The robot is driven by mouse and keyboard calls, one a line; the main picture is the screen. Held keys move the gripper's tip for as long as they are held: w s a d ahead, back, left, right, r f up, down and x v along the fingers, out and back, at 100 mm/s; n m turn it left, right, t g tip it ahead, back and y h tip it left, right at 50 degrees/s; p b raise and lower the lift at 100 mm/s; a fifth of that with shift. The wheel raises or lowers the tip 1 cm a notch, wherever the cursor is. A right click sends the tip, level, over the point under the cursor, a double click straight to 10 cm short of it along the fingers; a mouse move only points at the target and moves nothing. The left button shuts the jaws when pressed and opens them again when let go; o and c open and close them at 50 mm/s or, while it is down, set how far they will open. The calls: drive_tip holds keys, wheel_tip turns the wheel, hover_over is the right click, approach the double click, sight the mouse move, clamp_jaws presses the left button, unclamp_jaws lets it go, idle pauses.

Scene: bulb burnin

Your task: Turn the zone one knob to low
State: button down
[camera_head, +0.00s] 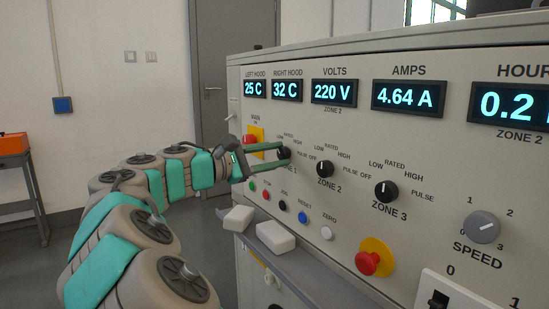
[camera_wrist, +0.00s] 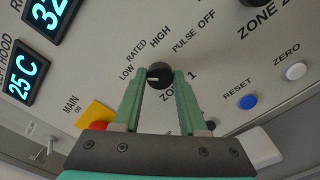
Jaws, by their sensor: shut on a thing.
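The zone 1 knob (camera_head: 284,154) is small, round and black, on the pale panel at the left of the knob row. In the wrist view the knob (camera_wrist: 160,75) sits between my green fingertips, with LOW, RATED, HIGH, PULSE and OFF printed around it. My gripper (camera_head: 283,151) reaches it from the left and is shut on it; the gripper also shows in the wrist view (camera_wrist: 160,78). The fingers partly cover the knob and its ZONE 1 label. I cannot tell clearly which setting its pointer faces.
The zone 2 knob (camera_head: 325,168) and zone 3 knob (camera_head: 386,191) are to the right. A red main switch on a yellow plate (camera_head: 252,137) is close by my gripper. Small push buttons lie below, above a grey ledge (camera_head: 300,272) with two white blocks.

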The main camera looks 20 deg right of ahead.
idle(0.3)
drive_tip(key=shift+c, duration=2.3)
unclamp_jaws()
drive_tip(key=s+a, duration=0.1)
drive_tip(key=a, duration=0.6)
drive_tip(key=shift+s+a, duration=0.25)
drive_tip(key=shift+a, duration=0.1)
